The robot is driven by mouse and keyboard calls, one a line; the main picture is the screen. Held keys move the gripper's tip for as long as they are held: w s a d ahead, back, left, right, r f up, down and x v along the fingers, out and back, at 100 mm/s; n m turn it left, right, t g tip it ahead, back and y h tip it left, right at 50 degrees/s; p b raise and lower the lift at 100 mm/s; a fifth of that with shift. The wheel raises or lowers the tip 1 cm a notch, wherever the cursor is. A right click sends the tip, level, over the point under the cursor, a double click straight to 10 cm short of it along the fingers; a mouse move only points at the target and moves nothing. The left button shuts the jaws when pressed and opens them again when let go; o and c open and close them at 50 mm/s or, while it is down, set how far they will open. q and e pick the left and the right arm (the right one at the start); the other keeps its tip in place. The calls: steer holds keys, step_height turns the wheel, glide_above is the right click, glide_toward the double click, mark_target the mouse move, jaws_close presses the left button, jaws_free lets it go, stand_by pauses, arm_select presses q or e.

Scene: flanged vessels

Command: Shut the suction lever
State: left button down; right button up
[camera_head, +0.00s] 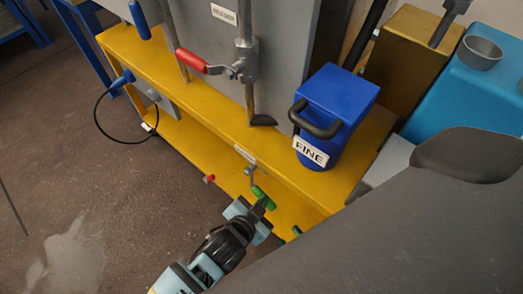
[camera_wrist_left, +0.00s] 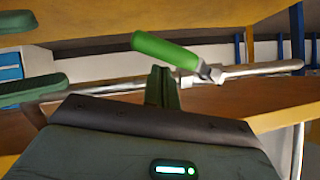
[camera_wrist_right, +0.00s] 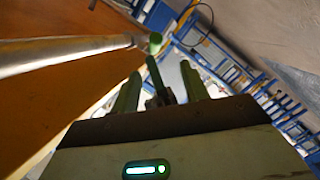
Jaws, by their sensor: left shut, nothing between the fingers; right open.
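A green lever handle (camera_head: 262,197) sits on a small metal valve below the yellow frame's front edge. A small label above it is too small to read. In the left wrist view the green handle (camera_wrist_left: 165,50) slants across a metal pipe. My left gripper (camera_head: 262,205) is shut and empty. Its fingertips (camera_wrist_left: 163,75) are close beside the handle; I cannot tell whether they touch. My right gripper (camera_wrist_right: 160,78) is open, with no object held between its fingers. It is mostly hidden in the head view. Which lever is the suction one cannot be read.
A red-handled valve (camera_head: 192,61) is on a vertical pipe at the upper middle. A blue box labelled FINE (camera_head: 335,105) stands on the yellow frame (camera_head: 200,95). A pipe (camera_wrist_right: 70,52) runs close to my right gripper. Open floor (camera_head: 60,180) lies at the left.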

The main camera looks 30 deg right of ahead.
arm_select(q)
steer(key=shift+s, duration=0.1)
arm_select(e)
steer(key=s+d+f+m+g, duration=0.1)
steer(key=s+m+g, duration=0.7)
steer(key=s, duration=0.8)
steer(key=d+g, duration=0.1)
steer(key=g, duration=0.1)
steer(key=shift+s+d+f+g+y, duration=0.2)
steer(key=shift+f+g+y, duration=0.1)
steer(key=shift+f+g, duration=0.1)
